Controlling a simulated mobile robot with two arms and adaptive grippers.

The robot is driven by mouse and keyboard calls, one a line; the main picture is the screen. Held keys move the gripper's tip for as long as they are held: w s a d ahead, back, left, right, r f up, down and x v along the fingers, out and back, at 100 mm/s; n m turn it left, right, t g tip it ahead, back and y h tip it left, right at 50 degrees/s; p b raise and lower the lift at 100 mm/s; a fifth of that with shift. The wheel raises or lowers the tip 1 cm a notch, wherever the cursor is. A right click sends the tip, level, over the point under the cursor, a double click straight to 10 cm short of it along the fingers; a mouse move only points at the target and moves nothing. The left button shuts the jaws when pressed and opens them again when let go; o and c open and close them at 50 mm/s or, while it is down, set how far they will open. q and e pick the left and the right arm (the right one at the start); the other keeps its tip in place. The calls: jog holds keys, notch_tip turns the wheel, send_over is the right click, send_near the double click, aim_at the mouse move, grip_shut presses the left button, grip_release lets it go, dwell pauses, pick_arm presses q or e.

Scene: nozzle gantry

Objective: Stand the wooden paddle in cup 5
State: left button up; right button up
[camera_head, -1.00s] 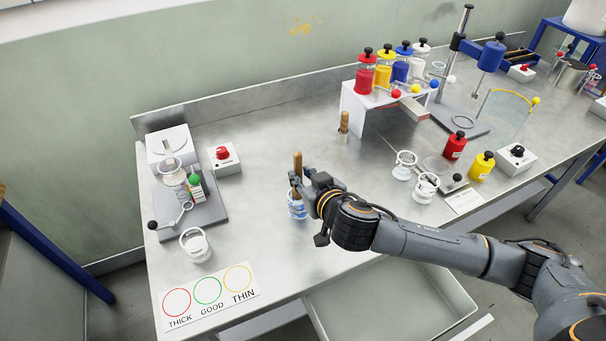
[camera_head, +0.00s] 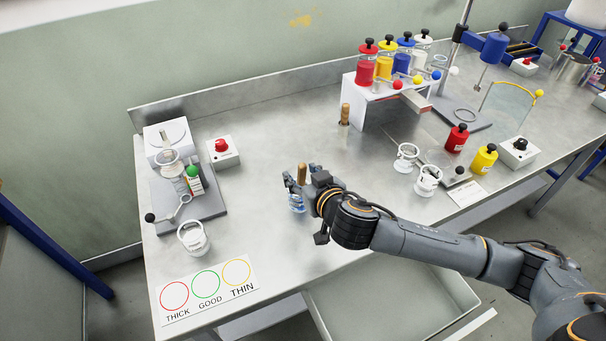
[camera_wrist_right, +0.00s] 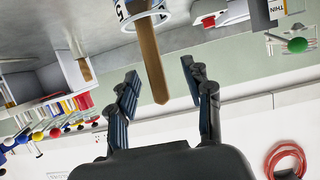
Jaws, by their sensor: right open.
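The wooden paddle (camera_head: 302,173) stands in a small white cup with blue markings (camera_head: 296,205), its handle end upward. In the right wrist view the paddle (camera_wrist_right: 150,60) rises from the cup (camera_wrist_right: 145,14), whose blue mark looks like a 5, partly cut off. My right gripper (camera_head: 301,180) is at the handle, just above the cup. In the wrist view its two fingers (camera_wrist_right: 158,85) are spread, with the handle between them and gaps on both sides. The gripper partly hides the cup in the head view. My left gripper is not in view.
Another wooden handle (camera_head: 345,114) stands beside the white paint stand (camera_head: 362,98). White cups stand at the left (camera_head: 194,238) and right (camera_head: 407,157). A THICK/GOOD/THIN card (camera_head: 207,288) lies at the front left. An open drawer (camera_head: 400,300) sits below the front edge.

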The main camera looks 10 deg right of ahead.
jog(key=v, duration=1.2)
dwell(0.7)
